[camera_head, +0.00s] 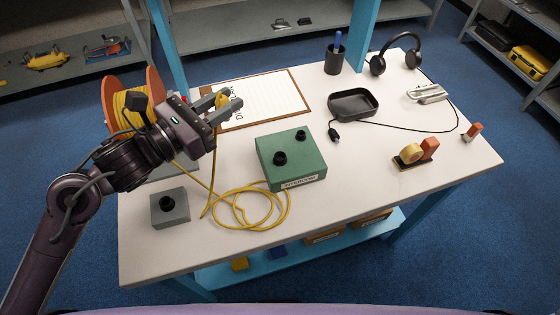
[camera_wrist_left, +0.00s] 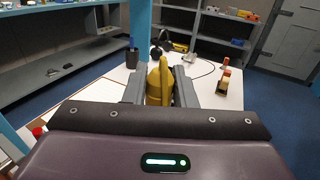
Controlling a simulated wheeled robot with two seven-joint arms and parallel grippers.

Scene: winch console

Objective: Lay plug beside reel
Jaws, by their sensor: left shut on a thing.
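A yellow plug (camera_head: 221,101) is between the fingers of my left gripper (camera_head: 228,104), which is shut on it above the table. In the left wrist view the plug (camera_wrist_left: 159,84) stands up between the two grey fingers. A yellow cable (camera_head: 240,208) hangs from the plug and lies in loose loops on the table. The orange reel (camera_head: 154,84), wound with yellow cable, stands at the table's left end behind my left arm, which hides part of it. My right gripper is not in view.
A green box (camera_head: 290,158) with two black sockets and a small grey box (camera_head: 170,208) with one stand near the loops. A clipboard (camera_head: 275,97) lies behind. A black tray (camera_head: 353,104), pen cup (camera_head: 334,60), headphones (camera_head: 396,55) and tape dispenser (camera_head: 410,155) are further right. The front right tabletop is clear.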

